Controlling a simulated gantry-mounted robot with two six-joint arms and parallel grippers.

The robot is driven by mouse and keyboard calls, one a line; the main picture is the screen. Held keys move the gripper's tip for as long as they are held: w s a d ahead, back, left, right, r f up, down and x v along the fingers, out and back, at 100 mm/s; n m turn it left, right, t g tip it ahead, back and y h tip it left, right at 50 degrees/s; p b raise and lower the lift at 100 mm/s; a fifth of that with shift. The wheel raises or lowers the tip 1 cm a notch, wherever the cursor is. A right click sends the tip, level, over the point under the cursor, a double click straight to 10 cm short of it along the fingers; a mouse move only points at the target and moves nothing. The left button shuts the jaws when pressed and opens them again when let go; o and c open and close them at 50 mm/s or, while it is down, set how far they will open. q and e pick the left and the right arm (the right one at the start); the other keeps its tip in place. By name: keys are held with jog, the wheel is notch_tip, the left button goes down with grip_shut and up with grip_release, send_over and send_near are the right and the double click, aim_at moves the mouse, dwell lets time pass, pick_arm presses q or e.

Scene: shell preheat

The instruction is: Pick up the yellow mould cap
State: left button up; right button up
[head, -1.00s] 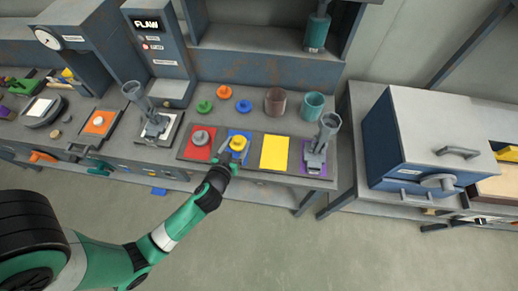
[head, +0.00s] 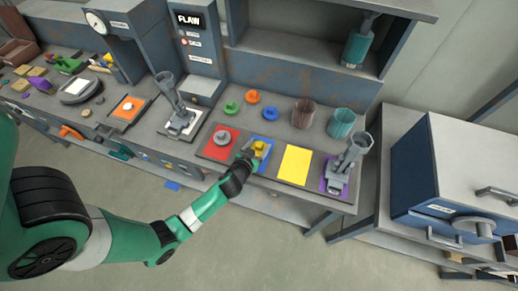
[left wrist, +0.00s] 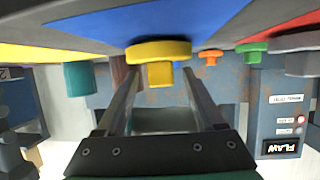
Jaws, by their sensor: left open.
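The yellow mould cap (head: 260,146), a disc with a short knob, sits on the blue square (head: 267,161) on the bench. It also shows in the left wrist view (left wrist: 158,50), which looks upside down, with the knob pointing down the picture. My left gripper (head: 255,154) is at the cap, coming from the bench's front side. In the left wrist view its open fingers (left wrist: 160,80) lie on either side of the knob, with gaps visible. I cannot tell whether they touch the cap. My right gripper is in neither view.
A grey cap (head: 222,138) sits on the red square to the left. An empty yellow square (head: 295,165) lies to the right, then a grey funnel-topped stand (head: 347,165). Green (head: 232,108), orange (head: 252,97) and blue (head: 269,113) pieces and two cups lie behind.

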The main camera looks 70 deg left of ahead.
aim_at(261, 143)
pick_arm(q)
jog(key=x, duration=0.3)
jog(key=shift+w+a+f+b, duration=0.1)
jog(key=shift+w+a+b, duration=0.15)
jog(key=shift+a+b, duration=0.05)
grip_shut()
